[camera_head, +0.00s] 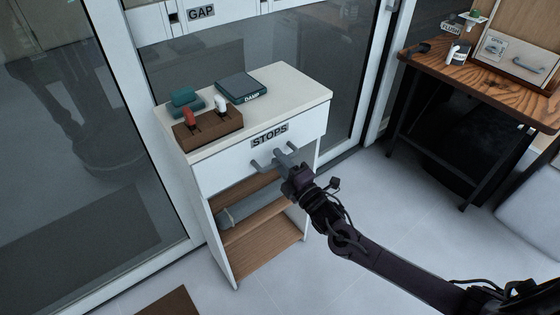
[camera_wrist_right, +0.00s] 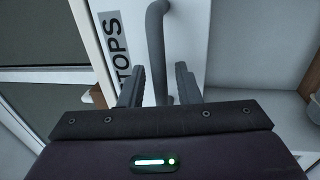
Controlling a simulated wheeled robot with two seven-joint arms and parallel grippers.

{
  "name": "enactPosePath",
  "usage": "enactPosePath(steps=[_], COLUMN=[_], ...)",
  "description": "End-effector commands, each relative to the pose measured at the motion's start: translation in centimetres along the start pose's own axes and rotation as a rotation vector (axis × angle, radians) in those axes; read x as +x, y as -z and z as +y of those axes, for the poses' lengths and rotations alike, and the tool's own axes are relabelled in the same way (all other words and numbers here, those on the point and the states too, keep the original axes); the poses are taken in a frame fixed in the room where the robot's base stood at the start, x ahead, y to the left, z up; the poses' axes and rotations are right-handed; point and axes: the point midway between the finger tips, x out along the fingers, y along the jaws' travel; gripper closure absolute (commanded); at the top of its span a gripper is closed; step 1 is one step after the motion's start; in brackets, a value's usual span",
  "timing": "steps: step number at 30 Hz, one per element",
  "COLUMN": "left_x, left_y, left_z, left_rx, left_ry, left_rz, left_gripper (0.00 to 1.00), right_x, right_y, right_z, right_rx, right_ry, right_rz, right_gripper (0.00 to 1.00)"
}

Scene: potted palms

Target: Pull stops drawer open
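The stops drawer (camera_head: 233,163) has a white front with a STOPS label (camera_head: 270,135) and sits at the top of a small white cabinet. It looks closed. Its grey bar handle (camera_head: 257,167) shows partly behind my right gripper (camera_head: 286,156). In the right wrist view, the handle (camera_wrist_right: 155,25) runs between the two fingers of my right gripper (camera_wrist_right: 160,80). The fingers are spread, with a visible gap beside the handle; whether either one touches it is unclear. The STOPS label (camera_wrist_right: 115,45) is left of the handle there. My left gripper is not in view.
On the cabinet top (camera_head: 295,90) stand a brown block (camera_head: 208,132) with red and white pieces, a teal item (camera_head: 185,102) and a dark DAMP box (camera_head: 241,87). A grey roll (camera_head: 245,204) lies on the shelf below. A wooden table (camera_head: 480,80) stands right. Glass panels are behind.

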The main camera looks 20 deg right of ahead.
Motion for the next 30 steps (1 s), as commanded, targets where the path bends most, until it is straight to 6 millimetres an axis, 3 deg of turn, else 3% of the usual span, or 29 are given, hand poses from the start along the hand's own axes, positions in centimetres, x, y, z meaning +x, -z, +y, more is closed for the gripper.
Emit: enactPosePath(steps=[8, 15, 30], left_x=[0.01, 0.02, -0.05], left_y=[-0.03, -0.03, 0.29], left_z=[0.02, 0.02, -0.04], left_rx=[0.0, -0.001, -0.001], left_ry=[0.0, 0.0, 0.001], left_rz=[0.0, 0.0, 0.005], left_gripper=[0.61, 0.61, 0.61], right_x=[0.2, 0.19, 0.14], right_y=[-0.01, -0.03, -0.04], right_z=[-0.08, -0.08, -0.14], right_rx=[0.001, 0.001, 0.001], right_ry=[0.002, 0.002, 0.004], right_rz=[-0.001, -0.001, -0.001], right_gripper=[0.7, 1.0, 1.0])
